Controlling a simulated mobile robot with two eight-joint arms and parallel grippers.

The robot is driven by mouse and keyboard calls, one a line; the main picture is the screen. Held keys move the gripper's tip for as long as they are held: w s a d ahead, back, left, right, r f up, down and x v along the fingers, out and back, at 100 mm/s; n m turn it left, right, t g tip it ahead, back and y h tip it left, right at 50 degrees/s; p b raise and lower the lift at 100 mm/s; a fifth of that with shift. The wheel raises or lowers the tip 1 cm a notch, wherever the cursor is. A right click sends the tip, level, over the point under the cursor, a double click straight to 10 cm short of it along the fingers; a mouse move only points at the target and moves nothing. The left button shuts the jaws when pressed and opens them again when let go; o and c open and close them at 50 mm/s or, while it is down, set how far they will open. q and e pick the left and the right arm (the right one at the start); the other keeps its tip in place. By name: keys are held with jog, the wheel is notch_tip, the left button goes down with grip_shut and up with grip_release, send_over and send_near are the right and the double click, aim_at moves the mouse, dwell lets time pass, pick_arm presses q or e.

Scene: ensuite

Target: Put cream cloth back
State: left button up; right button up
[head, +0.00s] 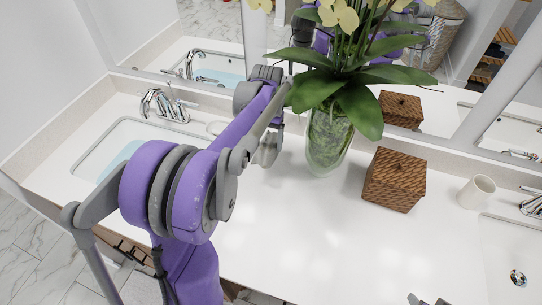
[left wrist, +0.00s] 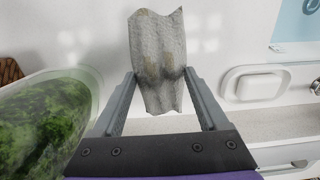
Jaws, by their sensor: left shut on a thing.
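The cloth (left wrist: 158,40) looks greyish cream and creased in the left wrist view. My left gripper (left wrist: 160,74) is shut on it, with a finger on either side and the cloth bunched between them. In the head view my left gripper (head: 267,152) is over the counter, just left of the glass vase (head: 328,145). The cloth cannot be made out in the head view, where my arm covers much of that area. Grey parts at the bottom edge of the head view seem to be my right gripper (head: 427,300); its jaws are unclear.
A woven box (head: 394,180) and a white cup (head: 477,191) stand right of the vase. A white soap dish (left wrist: 258,84) is near the left sink (head: 95,150), which shows something light blue. Mirrors line the back. The front middle counter (head: 300,240) is clear.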

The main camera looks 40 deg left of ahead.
aim_at(268, 145)
pick_arm(q)
jog(key=f, duration=0.3)
jog(key=shift+s+f, duration=0.1)
jog(key=shift+s, duration=0.1)
jog(key=shift+w+f, duration=0.1)
jog(key=shift+f, duration=2.25)
jog(key=shift+f, duration=0.1)
jog(key=o, duration=1.1)
notch_tip(268, 145, up, 12)
jog(key=shift+d+r, duration=0.1)
jog(key=s+d+f+m+t, duration=0.1)
jog(key=s+d+t, duration=0.1)
jog(key=s+d, duration=0.3)
jog(key=s+d+f+m+t, duration=0.1)
jog(key=s+d+f+t, duration=0.1)
jog(key=s+d, duration=0.4)
jog(key=s+d+f+m+t, duration=0.1)
jog(key=s+d+f+t, duration=0.1)
jog(key=s+d, duration=0.3)
jog(key=shift+s+d+m, duration=0.15)
jog(key=shift+d+m, duration=0.15)
jog(key=shift+d, duration=1.15)
